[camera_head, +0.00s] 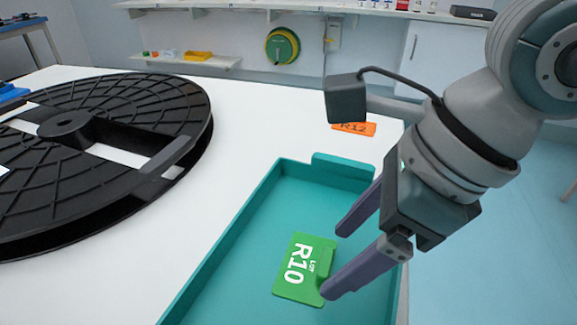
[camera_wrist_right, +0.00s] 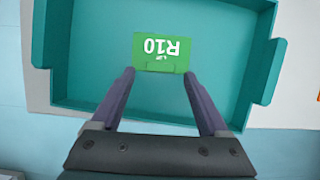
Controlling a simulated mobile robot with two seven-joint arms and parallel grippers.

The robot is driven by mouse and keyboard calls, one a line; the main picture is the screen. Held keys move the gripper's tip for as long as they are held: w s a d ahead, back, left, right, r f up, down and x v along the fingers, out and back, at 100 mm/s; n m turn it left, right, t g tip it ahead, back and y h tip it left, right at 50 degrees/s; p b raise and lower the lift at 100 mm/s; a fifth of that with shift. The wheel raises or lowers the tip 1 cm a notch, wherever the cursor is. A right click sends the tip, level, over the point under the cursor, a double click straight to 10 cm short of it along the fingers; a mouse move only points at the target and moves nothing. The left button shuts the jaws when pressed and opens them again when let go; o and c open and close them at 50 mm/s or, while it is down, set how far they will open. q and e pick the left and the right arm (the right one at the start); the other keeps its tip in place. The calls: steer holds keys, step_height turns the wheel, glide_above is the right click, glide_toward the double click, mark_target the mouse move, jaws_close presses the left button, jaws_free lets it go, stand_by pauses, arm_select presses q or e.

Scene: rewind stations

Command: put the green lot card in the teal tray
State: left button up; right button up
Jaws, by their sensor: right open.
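The green lot card (camera_head: 300,270), marked R10, lies flat inside the teal tray (camera_head: 220,240) on the white table. The tray also fills most of the right wrist view (camera_wrist_right: 90,60), with the card (camera_wrist_right: 160,48) on its floor. My right gripper (camera_head: 333,262) is open over the tray. In the right wrist view its fingertips (camera_wrist_right: 158,72) are apart, one at each side of the card's near edge, with a gap to the card. I cannot tell the exact height of the fingers above it. My left gripper is not in view.
A large black reel (camera_head: 90,190) takes up the left of the table. An orange card (camera_head: 354,128) marked R12 lies behind the tray. White table top (camera_head: 260,110) is clear between reel and tray. A wall shelf (camera_head: 190,62) with small items is behind.

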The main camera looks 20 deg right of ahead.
steer(key=p+v, duration=0.2)
steer(key=v, duration=0.8)
steer(key=s+a+r+m+t+y, duration=0.1)
steer(key=s+a+r+m+y, duration=0.25)
steer(key=a+r+y, duration=1.1)
steer(key=w+d+r+m+t+h, duration=0.1)
steer(key=w+d+r+m+t, duration=0.1)
steer(key=w+r+m+t, duration=0.35)
steer(key=w+d+r+m+t, duration=0.2)
steer(key=r+m+t, duration=0.1)
steer(key=m+t, duration=0.5)
steer(key=w+d+f+m+h, duration=0.4)
steer(key=d+f+m+h, duration=1.05)
steer(key=m+h, duration=0.65)
steer(key=s+a+f+m+g+y, duration=0.1)
steer(key=s+f+m+g+y, duration=0.3)
steer(key=s+f+g, duration=0.9)
steer(key=s+f+m, duration=0.3)
steer(key=s+f, duration=0.2)
steer(key=shift+s, duration=0.2)
